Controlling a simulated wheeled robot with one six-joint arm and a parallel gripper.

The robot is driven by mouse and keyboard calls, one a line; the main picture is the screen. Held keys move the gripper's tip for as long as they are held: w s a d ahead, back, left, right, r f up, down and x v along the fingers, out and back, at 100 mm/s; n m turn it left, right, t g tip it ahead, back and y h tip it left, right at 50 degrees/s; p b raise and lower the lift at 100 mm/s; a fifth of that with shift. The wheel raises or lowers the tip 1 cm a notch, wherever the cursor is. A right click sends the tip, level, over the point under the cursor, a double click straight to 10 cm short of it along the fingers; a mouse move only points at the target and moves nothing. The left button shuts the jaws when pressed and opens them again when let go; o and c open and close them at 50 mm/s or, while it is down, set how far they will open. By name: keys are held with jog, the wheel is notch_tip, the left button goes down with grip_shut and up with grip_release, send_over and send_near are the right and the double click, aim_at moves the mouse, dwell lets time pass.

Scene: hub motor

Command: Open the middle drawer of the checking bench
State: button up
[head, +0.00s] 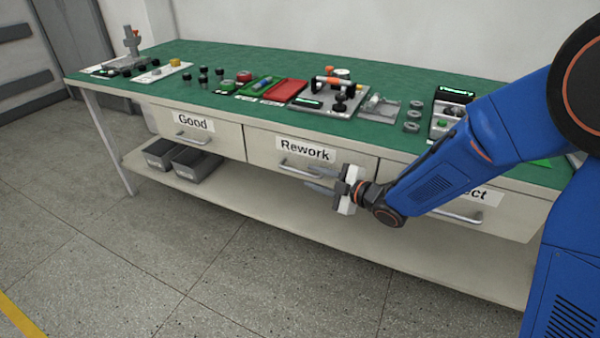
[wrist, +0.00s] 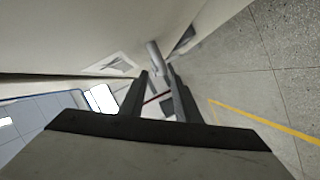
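The middle drawer (head: 262,142), labelled "Rework", sits in the front of the checking bench (head: 115,88) and looks shut. Its grey bar handle (head: 292,174) runs below the label. My gripper (head: 318,179) is in front of the right part of this handle, with its two fingers apart, one above the other. In the wrist view the fingers of my gripper (wrist: 158,72) are open, and a light bar, seemingly the handle (wrist: 153,52), shows at or just beyond the tips. I cannot tell whether they touch it.
The "Good" drawer (head: 225,138) is left and the right-hand drawer (head: 510,216) is partly behind my arm; both look shut. A lower shelf (head: 240,204) holds grey bins (head: 190,163). Parts and devices cover the green top (head: 215,55). The floor (head: 150,250) in front is clear.

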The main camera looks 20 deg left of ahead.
aim_at(305, 174)
jog(key=x, duration=0.6)
jog(key=shift+a+f, duration=0.15)
jog(key=shift+a, duration=0.05)
jog(key=shift+c, duration=0.3)
grip_shut()
